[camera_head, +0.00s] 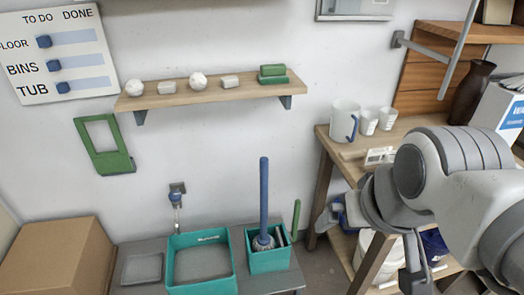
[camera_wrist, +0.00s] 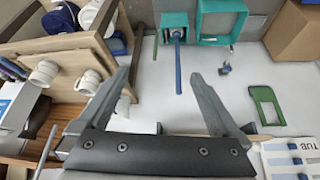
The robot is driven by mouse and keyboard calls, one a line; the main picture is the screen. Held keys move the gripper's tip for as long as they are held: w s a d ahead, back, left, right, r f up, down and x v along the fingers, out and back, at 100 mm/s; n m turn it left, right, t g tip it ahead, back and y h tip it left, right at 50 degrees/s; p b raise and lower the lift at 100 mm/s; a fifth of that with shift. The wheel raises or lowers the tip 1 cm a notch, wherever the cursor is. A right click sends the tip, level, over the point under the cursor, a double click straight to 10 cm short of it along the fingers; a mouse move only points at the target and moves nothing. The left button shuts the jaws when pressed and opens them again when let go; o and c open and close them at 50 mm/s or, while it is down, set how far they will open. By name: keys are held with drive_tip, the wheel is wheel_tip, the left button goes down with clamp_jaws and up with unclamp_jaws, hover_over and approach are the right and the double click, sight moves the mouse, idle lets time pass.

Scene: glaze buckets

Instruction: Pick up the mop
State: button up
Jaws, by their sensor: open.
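The mop, with a blue upright handle (camera_head: 264,195) and a round grey-white head, stands in a teal square bin (camera_head: 270,262) at the bottom middle of the head view. In the wrist view, turned upside down, the mop handle (camera_wrist: 178,68) shows beyond my fingertips, in the gap between them in the picture. My gripper (camera_wrist: 160,74) is open and empty, with both fingers apart and touching nothing. In the head view my arm is at the right, well away from the mop; its gripper is only partly seen there.
A teal basin (camera_head: 201,268) stands left of the bin, under a tap (camera_head: 177,195). A thin green handle (camera_head: 296,218) rises right of the mop. A wooden workbench (camera_head: 325,150) with mugs is at the right. A wall shelf (camera_head: 175,97) hangs above. A cardboard box (camera_head: 60,262) is at left.

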drive_tip(key=shift+w, duration=0.1)
drive_tip(key=shift+c, duration=1.1)
drive_tip(key=shift+w+f, duration=0.1)
drive_tip(key=shift+w, duration=0.25)
drive_tip(key=shift+c, duration=0.9)
drive_tip(key=w+d+f+t+b, duration=0.1)
drive_tip(key=w+f+t+b, duration=0.2)
drive_tip(key=w, duration=0.8)
drive_tip(key=w+d+f+t+b, duration=0.15)
drive_tip(key=w+f, duration=0.35)
drive_tip(key=w, duration=0.5)
drive_tip(key=w+a+f+n+t+b, duration=0.15)
drive_tip(key=w+f+b, duration=0.25)
drive_tip(key=w+f, duration=0.8)
drive_tip(key=n+t+y+b, duration=0.4)
drive_tip(key=y+b, duration=0.4)
drive_tip(key=y, duration=0.1)
approach(265, 220)
drive_tip(key=b+x, duration=0.2)
drive_tip(key=x, duration=0.6)
drive_tip(key=shift+w+a+b, duration=0.1)
drive_tip(key=shift+w+b, duration=0.15)
drive_tip(key=shift+b, duration=0.05)
drive_tip(key=b+x, duration=0.1)
drive_tip(key=x, duration=0.5)
drive_tip(key=shift+r+b, duration=0.35)
